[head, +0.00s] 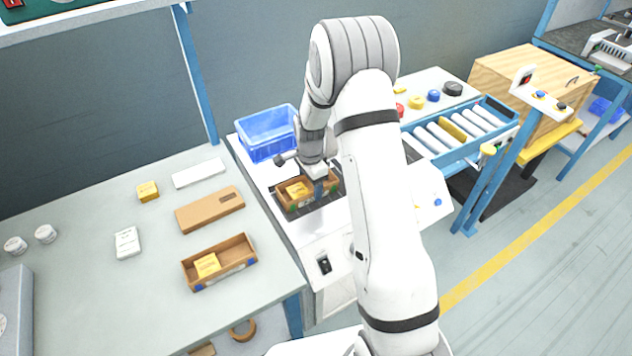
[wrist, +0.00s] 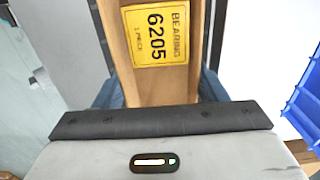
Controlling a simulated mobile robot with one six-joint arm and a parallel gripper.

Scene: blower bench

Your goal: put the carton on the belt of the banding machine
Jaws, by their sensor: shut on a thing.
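An open brown carton (head: 291,205) with a yellow box in it is at the banding machine (head: 322,250), over its dark belt (head: 322,222). I cannot tell whether the carton touches the belt. My gripper (head: 310,185) reaches down from above and is shut on the carton. In the wrist view the carton (wrist: 158,88) lies between blue fingers, with the yellow box labelled "BEARING 6205" inside. The gripper hides part of the carton and belt.
A similar carton (head: 236,252) with a yellow box stands on the grey table (head: 90,300) at left. A blue crate (head: 268,133) stands behind the belt. A roller conveyor (head: 440,140) and coloured tape rolls (head: 433,96) are to the right.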

